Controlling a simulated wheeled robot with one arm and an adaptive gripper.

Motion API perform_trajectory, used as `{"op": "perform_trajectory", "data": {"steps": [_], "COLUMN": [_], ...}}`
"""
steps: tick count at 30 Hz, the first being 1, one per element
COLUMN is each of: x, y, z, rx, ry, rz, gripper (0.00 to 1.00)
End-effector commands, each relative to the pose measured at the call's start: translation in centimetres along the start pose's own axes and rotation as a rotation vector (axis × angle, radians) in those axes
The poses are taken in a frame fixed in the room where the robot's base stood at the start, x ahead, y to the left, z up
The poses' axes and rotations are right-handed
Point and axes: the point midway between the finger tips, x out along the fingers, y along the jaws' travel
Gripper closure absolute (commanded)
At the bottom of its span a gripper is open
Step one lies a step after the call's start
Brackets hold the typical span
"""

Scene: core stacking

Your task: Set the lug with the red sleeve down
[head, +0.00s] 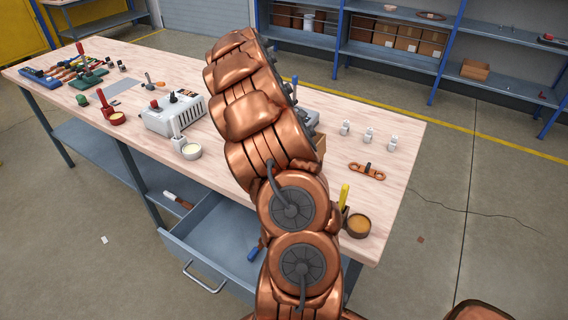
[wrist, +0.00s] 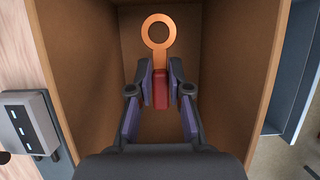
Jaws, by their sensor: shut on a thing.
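The lug (wrist: 159,58) has a flat copper-orange ring at its far end and a red sleeve (wrist: 160,92) at its near end. My gripper (wrist: 160,84) is shut on the red sleeve, one finger pad on each side. In the wrist view the lug and fingers are inside a brown open box (wrist: 88,60), with the ring toward the far wall. I cannot tell whether the lug touches the box floor. In the head view my arm hides the gripper and the lug; a small brown part of the box (head: 320,147) shows beside the arm.
The wooden workbench (head: 400,150) holds several small white parts (head: 368,136), a copper link-shaped piece (head: 367,171), a round tin (head: 357,225) and a grey-white machine (head: 172,114). A drawer (head: 225,235) stands open below the front edge. A grey device (wrist: 30,122) lies left of the box.

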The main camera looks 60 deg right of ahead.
Motion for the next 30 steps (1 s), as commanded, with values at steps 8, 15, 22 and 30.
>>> {"op": "perform_trajectory", "data": {"steps": [8,15,22,30], "x": [2.0,4.5,5.0,5.3], "y": [-0.1,-0.2,-0.2,-0.2], "z": [-0.9,-1.9,-2.2,-2.4], "rx": [-0.002,-0.003,-0.003,-0.002], "ry": [-0.001,-0.002,0.000,0.001], "rz": [-0.001,-0.001,0.001,0.000], "gripper": [1.00,1.00,1.00,0.79]}}
